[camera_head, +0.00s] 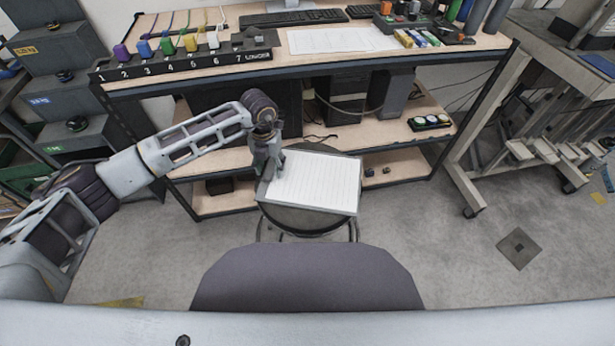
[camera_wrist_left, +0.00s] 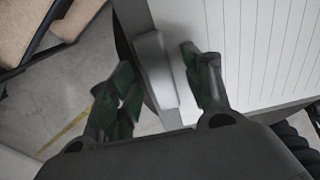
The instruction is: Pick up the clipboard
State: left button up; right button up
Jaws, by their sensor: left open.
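The clipboard (camera_head: 318,182) holds white lined paper and lies on a round stool (camera_head: 305,218) in front of the workbench. Its far corner and left edge sit close to my left gripper (camera_head: 268,168), which points down at its left side. In the left wrist view the clipboard's lined paper (camera_wrist_left: 270,45) fills the upper right, and its grey metal clip (camera_wrist_left: 158,70) lies between the two fingers of my left gripper (camera_wrist_left: 160,95). The fingers are spread apart; I cannot tell whether either touches the clipboard. My right gripper is not in view.
A workbench (camera_head: 290,67) with shelves stands behind the stool, carrying numbered colored plugs (camera_head: 168,46), a paper sheet (camera_head: 340,39) and keyboards. Grey drawers (camera_head: 55,60) stand at the left, a metal frame table (camera_head: 560,65) at the right.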

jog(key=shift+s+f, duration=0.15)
pick_arm(q)
jog(key=shift+c, duration=0.7)
grip_shut()
jog(key=shift+r, duration=0.1)
jog(key=shift+w+r, duration=0.1)
jog(key=shift+r, duration=0.65)
notch_tip(320, 180, up, 8)
jog(key=p, duration=0.1)
jog(key=shift+r, duration=0.2)
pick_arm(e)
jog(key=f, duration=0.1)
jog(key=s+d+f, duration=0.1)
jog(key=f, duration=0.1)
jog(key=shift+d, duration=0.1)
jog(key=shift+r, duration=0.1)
